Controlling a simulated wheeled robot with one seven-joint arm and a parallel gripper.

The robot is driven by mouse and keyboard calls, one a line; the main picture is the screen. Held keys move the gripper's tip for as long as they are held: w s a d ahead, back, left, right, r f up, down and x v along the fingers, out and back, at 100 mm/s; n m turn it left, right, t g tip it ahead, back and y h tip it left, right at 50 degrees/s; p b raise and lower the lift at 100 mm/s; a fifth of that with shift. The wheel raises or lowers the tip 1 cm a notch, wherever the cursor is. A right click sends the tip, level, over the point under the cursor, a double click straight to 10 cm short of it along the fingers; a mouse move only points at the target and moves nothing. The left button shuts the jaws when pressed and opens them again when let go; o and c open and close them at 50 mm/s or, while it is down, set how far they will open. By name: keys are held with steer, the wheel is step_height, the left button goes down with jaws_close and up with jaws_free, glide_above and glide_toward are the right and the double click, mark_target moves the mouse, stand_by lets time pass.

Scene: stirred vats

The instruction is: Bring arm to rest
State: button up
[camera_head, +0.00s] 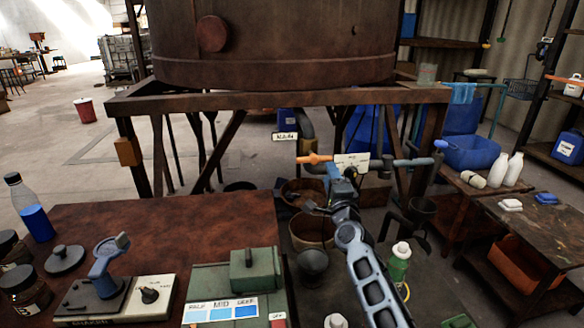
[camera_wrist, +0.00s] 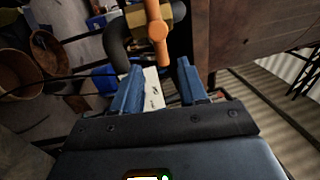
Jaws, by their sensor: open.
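My gripper (camera_head: 345,172) is out at the end of my extended arm, in front of the rusty vat's stand, close to the valve area. In the wrist view its two blue fingers (camera_wrist: 160,88) are spread apart with nothing held between them. An orange valve handle (camera_wrist: 157,32) on a brass fitting shows just beyond the fingertips, apart from them as far as I can tell. In the head view the orange handle (camera_head: 314,158) points left beside a white label plate (camera_head: 352,162), under the vat (camera_head: 270,45). My gripper partly hides the pipework there.
A brown-red table (camera_head: 150,225) with a blue-handled device (camera_head: 107,262), bottle (camera_head: 32,210) and green box (camera_head: 253,270) lies left. Buckets (camera_head: 312,232) stand on the floor below. A right-hand bench (camera_head: 530,220) and blue tub (camera_head: 470,152) flank my arm. The rusty stand (camera_head: 270,99) is close ahead.

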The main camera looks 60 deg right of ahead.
steer(key=s+a+f+n+t+y, duration=0.1)
steer(key=s+a+f+n+y, duration=0.2)
steer(key=a+n, duration=0.45)
steer(key=s+a+f+n+t+y, duration=0.1)
steer(key=s+a+f+n+y, duration=0.25)
steer(key=a, duration=0.65)
steer(key=s+a+f+n+t+y, duration=0.1)
steer(key=s+a+n+t+y, duration=0.1)
steer(key=s+a+n, duration=0.55)
steer(key=s+a+r+n+g+y, duration=0.1)
steer(key=s+a+r+n+y, duration=0.2)
steer(key=s+a, duration=0.4)
steer(key=s+a+r+n+g+y, duration=0.1)
steer(key=s+a+r+n+y, duration=0.3)
steer(key=a, duration=0.8)
steer(key=s+n, duration=0.2)
steer(key=s, duration=0.2)
steer(key=shift+a+r+n, duration=0.2)
steer(key=shift+r+n, duration=0.15)
steer(key=shift+r, duration=0.05)
